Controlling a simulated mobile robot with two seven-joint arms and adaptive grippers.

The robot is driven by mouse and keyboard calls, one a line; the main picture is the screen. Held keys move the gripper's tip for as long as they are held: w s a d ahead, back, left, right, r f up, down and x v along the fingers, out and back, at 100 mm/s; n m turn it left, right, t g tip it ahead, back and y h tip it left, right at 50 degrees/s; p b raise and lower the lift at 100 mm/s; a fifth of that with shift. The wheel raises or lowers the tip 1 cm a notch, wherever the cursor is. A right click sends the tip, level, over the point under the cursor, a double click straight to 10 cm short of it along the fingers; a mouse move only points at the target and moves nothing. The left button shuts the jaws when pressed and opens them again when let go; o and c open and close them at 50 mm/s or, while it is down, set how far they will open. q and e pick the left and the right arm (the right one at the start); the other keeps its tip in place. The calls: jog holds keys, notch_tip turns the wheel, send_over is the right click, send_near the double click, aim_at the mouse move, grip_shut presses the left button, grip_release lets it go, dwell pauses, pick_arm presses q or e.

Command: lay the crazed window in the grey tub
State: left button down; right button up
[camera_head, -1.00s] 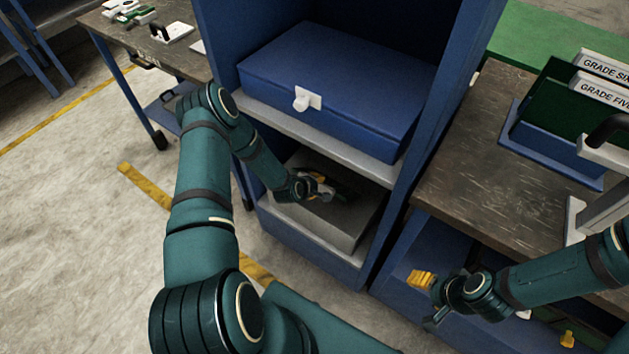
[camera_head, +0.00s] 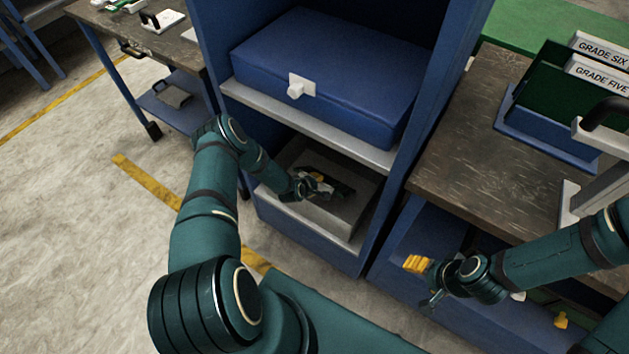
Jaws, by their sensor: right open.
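The grey tub (camera_head: 342,236) stands on the lower shelf of the blue cabinet, and its inside is partly visible. My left gripper (camera_head: 322,186) reaches in over the tub's front side, at its opening. Dark shapes lie around its fingers, and I cannot tell whether it is open or holds something. I cannot make out the crazed window for certain; any pane inside the tub is hidden or too small to tell. My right gripper (camera_head: 422,283) is open and empty, beside the cabinet and in front of the blue unit below the right bench.
A blue case (camera_head: 330,75) with a white latch fills the shelf above the tub. The right bench (camera_head: 470,170) carries a rack (camera_head: 560,105) labelled GRADE SIX and GRADE FIVE. A handled frame (camera_head: 173,97) lies on the left trolley's lower shelf. Floor at left is clear.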

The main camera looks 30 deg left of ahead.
pick_arm(q)
jog(key=shift+w+f, duration=0.1)
jog(key=shift+f, duration=0.2)
jog(key=c, duration=0.8)
grip_release()
notch_tip(320, 180, up, 10)
dwell(0.5)
